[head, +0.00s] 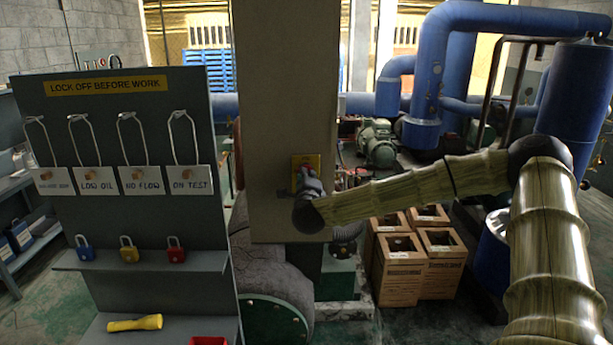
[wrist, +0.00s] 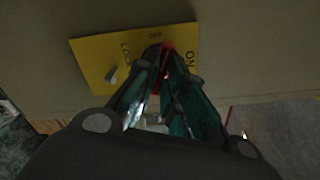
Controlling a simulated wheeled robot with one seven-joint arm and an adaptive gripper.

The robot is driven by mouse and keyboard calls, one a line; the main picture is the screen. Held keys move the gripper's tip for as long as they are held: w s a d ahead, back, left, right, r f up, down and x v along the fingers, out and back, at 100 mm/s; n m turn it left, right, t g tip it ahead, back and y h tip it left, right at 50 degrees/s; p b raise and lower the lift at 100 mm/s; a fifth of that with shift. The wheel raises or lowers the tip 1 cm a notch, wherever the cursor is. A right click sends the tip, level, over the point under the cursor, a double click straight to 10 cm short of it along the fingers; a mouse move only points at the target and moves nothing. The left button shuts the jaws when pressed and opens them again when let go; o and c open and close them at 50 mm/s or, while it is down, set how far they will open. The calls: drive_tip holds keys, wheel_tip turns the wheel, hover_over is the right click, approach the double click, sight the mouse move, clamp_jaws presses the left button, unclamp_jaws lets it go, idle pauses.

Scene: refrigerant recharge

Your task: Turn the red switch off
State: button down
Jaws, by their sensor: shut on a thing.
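The red switch (wrist: 167,47) is on a yellow plate (wrist: 92,62) fixed to a beige panel. The plate has printed labels, with OFF at the top, ON at the right and a partly covered word at the left. My gripper (wrist: 162,65) is shut on the red switch, its teal fingers on both sides of it. The visible red part lies between the OFF and ON labels; its exact angle is partly hidden by the fingers. In the head view the yellow plate (head: 313,160) shows above my gripper (head: 306,180), which covers most of the switch.
A lockout board (head: 140,215) with hanging tags and blue, yellow and red padlocks stands at left. A yellow flashlight (head: 134,323) lies on its lower shelf. Several cardboard boxes (head: 402,272) stand on the floor below my arm. Blue pipes (head: 432,70) and tanks fill the back right.

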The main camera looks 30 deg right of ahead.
idle(0.4)
drive_tip(key=shift+n+p, duration=1.05)
drive_tip(key=shift+n, duration=0.65)
drive_tip(key=c, duration=1.6)
unclamp_jaws()
drive_tip(key=shift+s, duration=0.1)
drive_tip(key=b+v, duration=0.1)
drive_tip(key=v, duration=0.8)
